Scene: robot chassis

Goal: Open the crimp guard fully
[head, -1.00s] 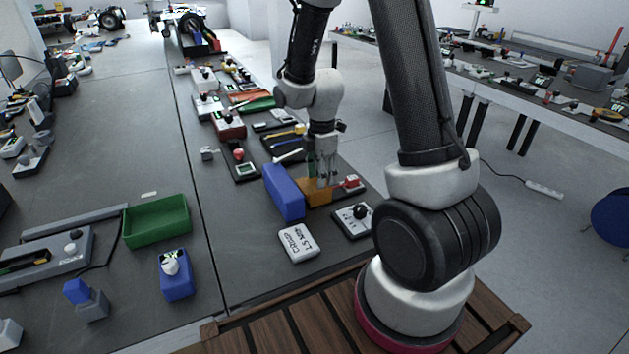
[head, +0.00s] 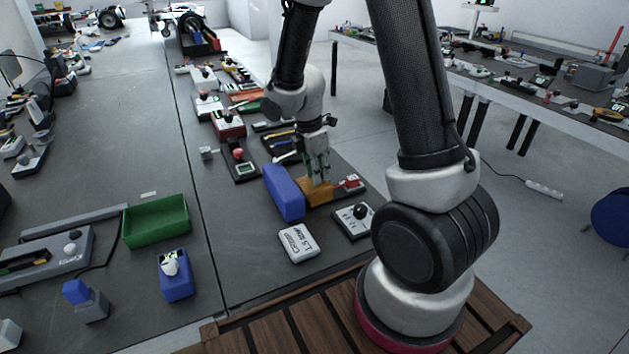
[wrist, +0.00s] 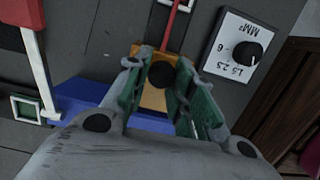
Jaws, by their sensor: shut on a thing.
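An orange part (head: 318,195), which I take to be the crimp guard, lies against the right side of an upright blue block (head: 283,192) on the bench. In the wrist view the orange part (wrist: 153,98) carries a round black knob (wrist: 162,74), and the blue block (wrist: 80,102) lies below and left. My gripper (head: 320,182) points down at the orange part, tilted. In the wrist view its green-padded fingers (wrist: 162,68) stand either side of the knob, shut on it. The fingers hide part of the orange part; its hinge is not clear.
A white dial box with a black knob (head: 355,218) stands close to the right. A white labelled block (head: 298,244) lies in front. The grey bench (head: 240,260) is clear at front left.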

